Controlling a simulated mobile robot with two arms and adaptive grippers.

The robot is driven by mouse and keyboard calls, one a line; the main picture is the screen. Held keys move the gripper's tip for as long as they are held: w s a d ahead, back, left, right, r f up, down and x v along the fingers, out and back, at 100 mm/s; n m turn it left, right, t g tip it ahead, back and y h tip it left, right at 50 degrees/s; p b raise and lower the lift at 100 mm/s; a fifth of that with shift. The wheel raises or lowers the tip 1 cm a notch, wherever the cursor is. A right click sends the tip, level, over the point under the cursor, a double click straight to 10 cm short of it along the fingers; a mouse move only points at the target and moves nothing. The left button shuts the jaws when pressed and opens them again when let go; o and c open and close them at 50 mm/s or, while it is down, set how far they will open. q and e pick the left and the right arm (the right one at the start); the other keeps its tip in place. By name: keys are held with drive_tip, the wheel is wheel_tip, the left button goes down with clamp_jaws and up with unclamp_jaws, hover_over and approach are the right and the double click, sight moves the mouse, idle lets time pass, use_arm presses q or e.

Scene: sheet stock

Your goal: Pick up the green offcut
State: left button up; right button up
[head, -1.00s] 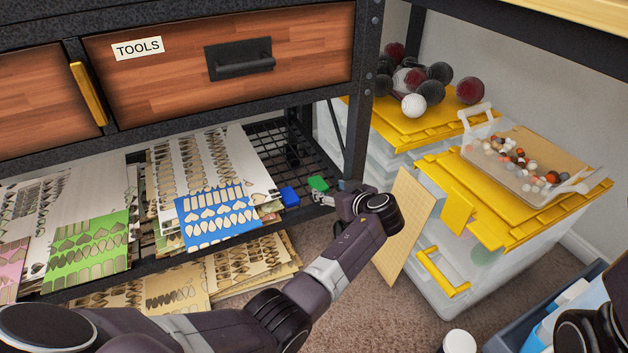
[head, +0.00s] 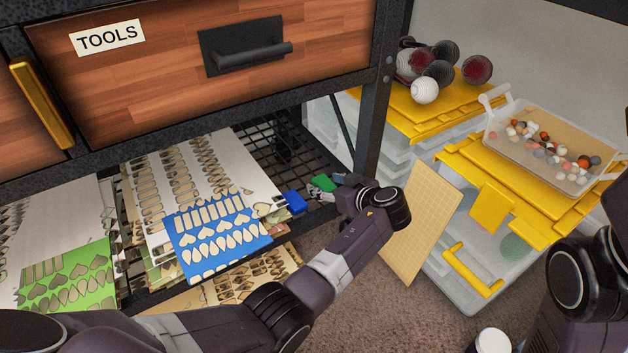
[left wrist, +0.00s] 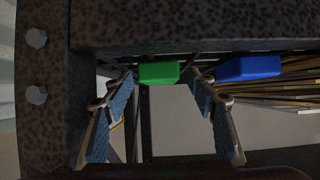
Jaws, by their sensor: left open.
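The green offcut (head: 323,183) is a small green block on the black wire shelf, near its front right corner by the rack post. My left gripper (head: 328,193) is at the shelf's front edge, just in front of the green offcut. In the left wrist view the left gripper (left wrist: 165,112) is open and empty, and the green offcut (left wrist: 158,73) shows beyond and between its fingertips, close to the left one. My right gripper is not in view.
Cut sheets, including a blue sheet (head: 217,233) and a green sheet (head: 68,282), lie on the shelf to the left. The rack post (head: 382,90) stands close on the right. A tan board (head: 421,222) leans against yellow-lidded bins.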

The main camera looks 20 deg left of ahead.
use_arm(q)
drive_tip(key=shift+d+r, duration=0.1)
drive_tip(key=c, duration=1)
drive_tip(key=shift+c, duration=1.3)
